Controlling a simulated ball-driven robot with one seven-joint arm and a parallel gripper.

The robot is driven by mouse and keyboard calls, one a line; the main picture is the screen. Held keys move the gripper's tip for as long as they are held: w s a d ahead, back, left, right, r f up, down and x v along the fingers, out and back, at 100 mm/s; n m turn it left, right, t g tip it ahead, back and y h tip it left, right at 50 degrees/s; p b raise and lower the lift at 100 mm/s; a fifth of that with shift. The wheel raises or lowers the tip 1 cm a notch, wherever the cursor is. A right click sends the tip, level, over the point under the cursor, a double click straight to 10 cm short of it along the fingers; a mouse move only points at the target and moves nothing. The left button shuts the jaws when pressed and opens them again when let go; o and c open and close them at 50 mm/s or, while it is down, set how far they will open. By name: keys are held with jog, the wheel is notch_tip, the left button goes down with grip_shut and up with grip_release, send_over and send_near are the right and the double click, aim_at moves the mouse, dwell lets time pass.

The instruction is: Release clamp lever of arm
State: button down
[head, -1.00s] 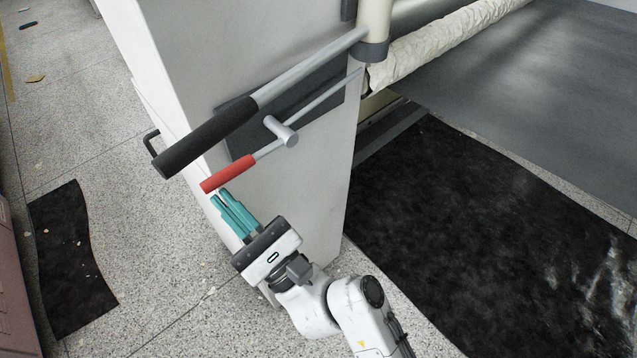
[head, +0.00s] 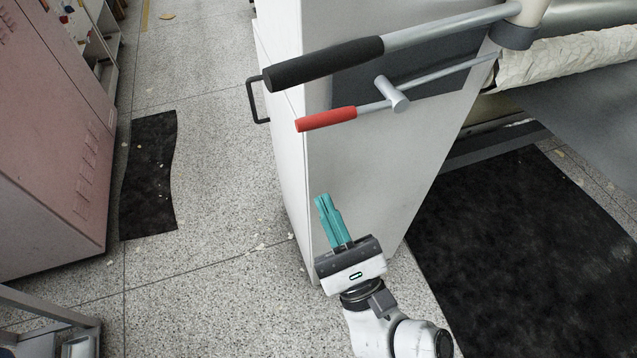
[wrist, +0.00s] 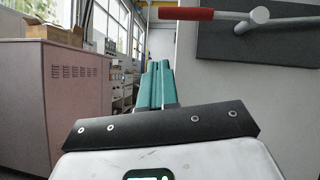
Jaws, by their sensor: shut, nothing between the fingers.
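The clamp lever is a thin metal rod with a red grip (head: 326,119) and a short grey cross-piece (head: 392,94), in front of the white machine side panel. In the wrist view the red grip (wrist: 186,14) is at the top, above and slightly right of the fingertips. A thicker arm with a black grip (head: 324,64) runs above the lever and joins the roller post at the upper right. My gripper (head: 322,198) has teal fingers, close together and shut with nothing held. It is below the red grip in the head view, apart from it. The fingers also show in the wrist view (wrist: 158,66).
A black handle (head: 257,100) sticks out from the panel's left edge. Black mats lie on the floor left (head: 150,180) and right (head: 520,230). A covered roller (head: 570,57) is at upper right.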

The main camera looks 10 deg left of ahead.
jog(key=shift+a+b+v, duration=0.2)
jog(key=shift+b+v, duration=0.1)
jog(key=shift+v, duration=1.95)
jog(key=shift+s, duration=0.1)
